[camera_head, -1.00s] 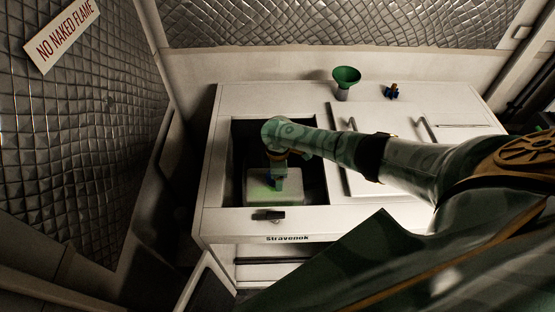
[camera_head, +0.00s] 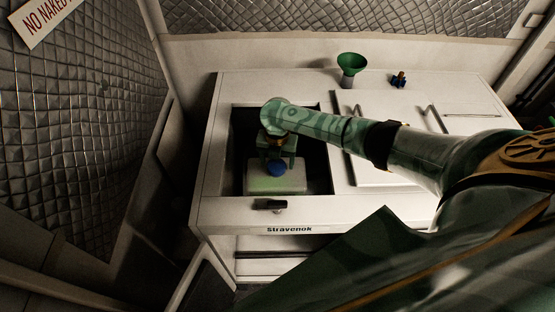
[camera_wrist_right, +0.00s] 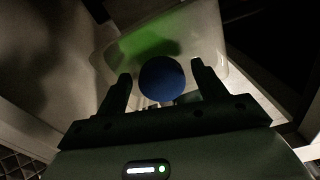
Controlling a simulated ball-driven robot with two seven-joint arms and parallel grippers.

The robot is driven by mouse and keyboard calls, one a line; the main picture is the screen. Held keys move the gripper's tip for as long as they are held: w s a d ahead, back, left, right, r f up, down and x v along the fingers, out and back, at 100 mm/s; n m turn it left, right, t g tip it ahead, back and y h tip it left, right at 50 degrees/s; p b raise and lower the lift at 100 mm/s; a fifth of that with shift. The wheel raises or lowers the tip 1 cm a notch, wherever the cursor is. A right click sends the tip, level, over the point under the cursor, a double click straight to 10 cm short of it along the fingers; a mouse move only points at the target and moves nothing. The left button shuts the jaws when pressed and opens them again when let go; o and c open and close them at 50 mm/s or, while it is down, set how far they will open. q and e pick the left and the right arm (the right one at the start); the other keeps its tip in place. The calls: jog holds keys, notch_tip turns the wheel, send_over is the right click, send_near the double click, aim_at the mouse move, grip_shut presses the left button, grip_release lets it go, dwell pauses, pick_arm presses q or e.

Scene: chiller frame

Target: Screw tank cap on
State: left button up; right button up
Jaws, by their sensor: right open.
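A blue round cap (camera_head: 276,169) sits at the top of a pale tank (camera_head: 262,186) in the open compartment of the white chiller frame. My right gripper (camera_head: 277,160) is over the cap with its jaws apart. In the right wrist view the cap (camera_wrist_right: 162,80) lies between the two open fingers (camera_wrist_right: 159,72), with a visible gap on each side. The pale tank (camera_wrist_right: 205,35) lies behind it, with green showing through. The joint between cap and tank is hidden, so I cannot tell how far the cap is seated. My left gripper is not in view.
A green funnel (camera_head: 351,62) and a small dark blue item (camera_head: 398,80) stand on the back of the white top (camera_head: 290,82). A closed lid with handles is right of the compartment. A black latch (camera_head: 270,205) is on the front edge. The compartment walls are close around my gripper.

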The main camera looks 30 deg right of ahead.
jog(key=c, duration=1.1)
jog(key=shift+o, duration=0.2)
jog(key=shift+r, duration=0.1)
jog(key=m+p, duration=0.2)
jog(key=shift+s+r+m, duration=0.1)
jog(key=shift+m, duration=0.2)
jog(key=m+p, duration=0.1)
jog(key=m, duration=0.1)
jog(key=m+p, duration=0.2)
jog(key=shift+s+m, duration=0.2)
jog(key=shift+m, duration=0.1)
jog(key=m+p, duration=0.2)
jog(key=m, duration=0.3)
jog(key=shift+s+p, duration=0.25)
jog(key=shift+p, duration=0.15)
jog(key=m, duration=0.2)
jog(key=shift+s+m+p, duration=0.1)
jog(key=shift+m+p, duration=0.2)
jog(key=shift+m, duration=0.1)
jog(key=o, duration=1.1)
jog(key=shift+c, duration=0.2)
